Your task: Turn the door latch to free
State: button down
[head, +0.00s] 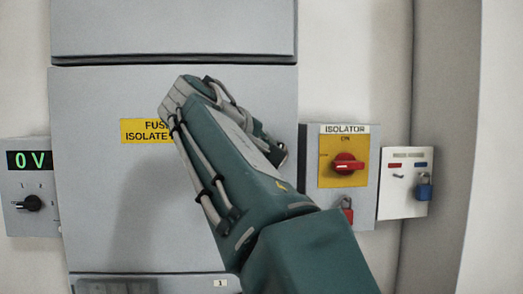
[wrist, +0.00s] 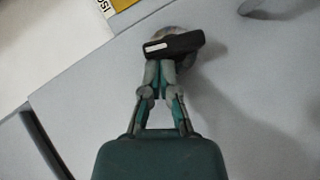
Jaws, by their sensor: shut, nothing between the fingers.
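The door latch (wrist: 173,45) is a black bar handle with a pale mark near its left end, on a round metal base on the grey door (wrist: 245,95). It lies roughly across the wrist view, tilted slightly up to the right. My gripper (wrist: 160,66) is shut and empty, with its fingertips right at the near side of the latch, below its left half. I cannot tell whether they touch it. In the head view my arm covers part of the grey cabinet door (head: 90,190), and I cannot make out the latch there.
To the right are an isolator box (head: 310,165) with a red knob (head: 347,164) and a small panel (head: 403,207) with a blue padlock (head: 424,187). A voltage display box (head: 30,185) reads 0 V at left.

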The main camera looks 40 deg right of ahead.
aim_at(286, 141)
jog(key=shift+s+d+r+m+y, duration=0.1)
jog(key=shift+d+r+m+y, duration=0.1)
jog(key=shift+m+y, duration=0.3)
jog(key=shift+s+d+r+m+y, duration=0.15)
jog(key=shift+m+y, duration=0.15)
jog(key=shift+y, duration=0.3)
jog(key=shift+s+d+m+t+y, duration=0.15)
jog(key=shift+d+m+t+y, duration=0.2)
jog(key=shift+y, duration=0.35)
jog(key=shift+s+d+m+t+y, duration=0.15)
jog(key=shift+m+t+y, duration=0.2)
jog(key=shift+m+y, duration=0.3)
jog(key=shift+s+d+m+t+y, duration=0.2)
jog(key=shift+d+m+t+y, duration=0.25)
jog(key=shift+y, duration=0.6)
jog(key=shift+s+d+f, duration=0.2)
jog(key=shift+d, duration=0.05)
jog(key=v, duration=0.7)
jog(key=shift+s+a+r, duration=0.1)
jog(key=shift+a+r, duration=0.05)
